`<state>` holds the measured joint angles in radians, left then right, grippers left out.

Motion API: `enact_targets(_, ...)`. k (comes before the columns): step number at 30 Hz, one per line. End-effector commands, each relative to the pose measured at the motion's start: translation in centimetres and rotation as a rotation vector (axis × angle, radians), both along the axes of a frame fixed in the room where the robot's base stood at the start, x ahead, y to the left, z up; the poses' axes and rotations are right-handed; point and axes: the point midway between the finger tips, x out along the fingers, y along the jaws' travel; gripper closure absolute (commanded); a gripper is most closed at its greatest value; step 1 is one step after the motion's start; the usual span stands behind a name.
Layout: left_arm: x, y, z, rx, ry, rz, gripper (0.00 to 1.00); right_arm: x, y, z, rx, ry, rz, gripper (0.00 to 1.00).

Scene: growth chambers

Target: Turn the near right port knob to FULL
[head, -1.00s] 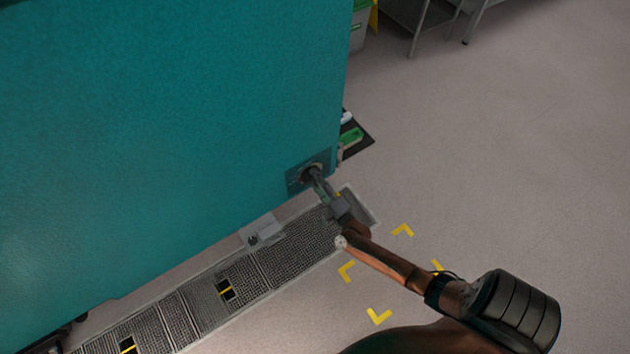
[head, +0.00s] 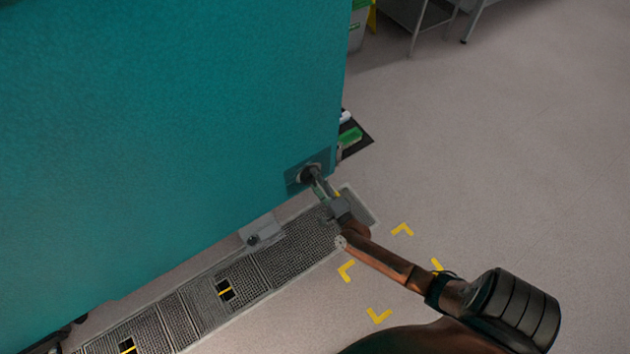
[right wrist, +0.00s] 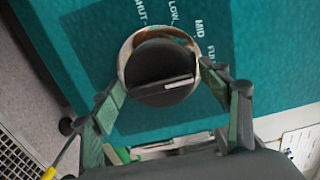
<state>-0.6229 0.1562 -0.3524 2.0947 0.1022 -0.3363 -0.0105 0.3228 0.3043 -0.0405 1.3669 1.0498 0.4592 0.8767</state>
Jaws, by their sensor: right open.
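The near right port knob (head: 307,174) sits on a dark label plate (head: 293,187) at the lower right corner of the teal chamber wall. In the right wrist view the round dark knob (right wrist: 160,65) has a metallic ring, a raised bar and a white mark. The mark points right, below the MID label and towards the side of a partly hidden label starting "FU". My left gripper is out of view.
The teal chamber (head: 170,130) fills the left. A floor grating (head: 300,245) runs along its base, with a grey bracket (head: 262,232) above it. A dark mat (head: 357,150) with a green item lies behind the corner.

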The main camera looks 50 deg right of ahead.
Motion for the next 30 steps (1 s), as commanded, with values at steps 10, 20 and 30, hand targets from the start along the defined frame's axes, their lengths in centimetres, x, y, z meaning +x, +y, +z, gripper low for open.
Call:
enact_targets(10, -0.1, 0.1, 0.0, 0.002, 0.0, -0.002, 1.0, -5.7, 1.3, -0.2, 0.001, 0.005, -0.001, 0.3)
enact_targets(20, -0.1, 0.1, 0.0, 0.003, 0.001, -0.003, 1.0, -10.8, 2.5, -0.2, 0.001, 0.004, -0.001, 0.3)
enact_targets(30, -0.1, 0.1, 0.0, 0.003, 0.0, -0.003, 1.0, -11.6, 2.8, -0.1, 0.001, 0.001, -0.001, 0.3)
